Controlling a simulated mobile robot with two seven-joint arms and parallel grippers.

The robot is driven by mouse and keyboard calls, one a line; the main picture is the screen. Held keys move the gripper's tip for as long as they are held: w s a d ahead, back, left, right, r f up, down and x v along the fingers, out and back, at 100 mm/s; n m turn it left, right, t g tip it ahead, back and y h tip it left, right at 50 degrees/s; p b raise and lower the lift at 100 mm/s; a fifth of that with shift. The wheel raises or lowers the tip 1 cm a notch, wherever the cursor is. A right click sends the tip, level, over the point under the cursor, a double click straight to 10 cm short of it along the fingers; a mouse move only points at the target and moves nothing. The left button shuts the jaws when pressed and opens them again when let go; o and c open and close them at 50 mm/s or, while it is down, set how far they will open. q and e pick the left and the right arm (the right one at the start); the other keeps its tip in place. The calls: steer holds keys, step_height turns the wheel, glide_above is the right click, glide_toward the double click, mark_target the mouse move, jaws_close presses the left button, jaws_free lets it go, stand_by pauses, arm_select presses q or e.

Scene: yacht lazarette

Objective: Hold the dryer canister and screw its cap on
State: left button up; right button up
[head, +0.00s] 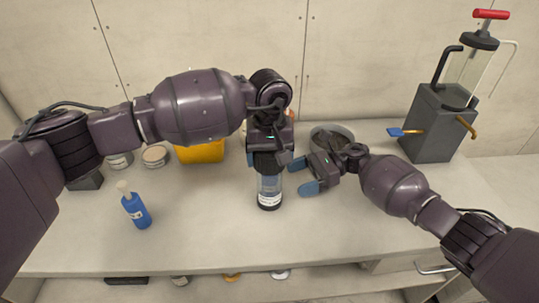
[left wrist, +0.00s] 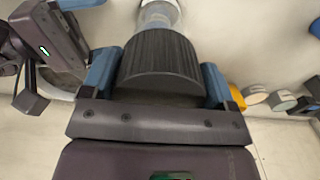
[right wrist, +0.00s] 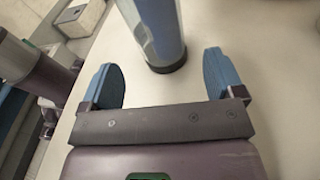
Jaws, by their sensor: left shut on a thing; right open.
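The dryer canister (head: 269,186) stands upright on the counter, clear with a white label and a dark base. My left gripper (head: 268,157) points down over its top. In the left wrist view its blue fingers are shut on the black ribbed cap (left wrist: 158,58), with the canister (left wrist: 160,12) just beyond it. The cap is at the canister's mouth; whether its threads engage is hidden. My right gripper (head: 302,176) is open and empty, to the right of the canister. In the right wrist view the canister (right wrist: 155,30) stands just ahead, roughly between the open fingers (right wrist: 160,68).
A yellow container (head: 201,152) and small tins (head: 154,156) stand behind. A grey bowl (head: 333,131) is behind my right gripper. A grey pump unit (head: 437,122) stands at right. The counter's front is clear.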

mark_target(273, 192)
steer(key=shift+w+d+f+n+g+h, duration=0.25)
steer(key=shift+w+d+n+g+h, duration=0.25)
steer(key=shift+d+n+h, duration=0.35)
steer(key=shift+x, duration=4.9)
steer(key=c, duration=0.7)
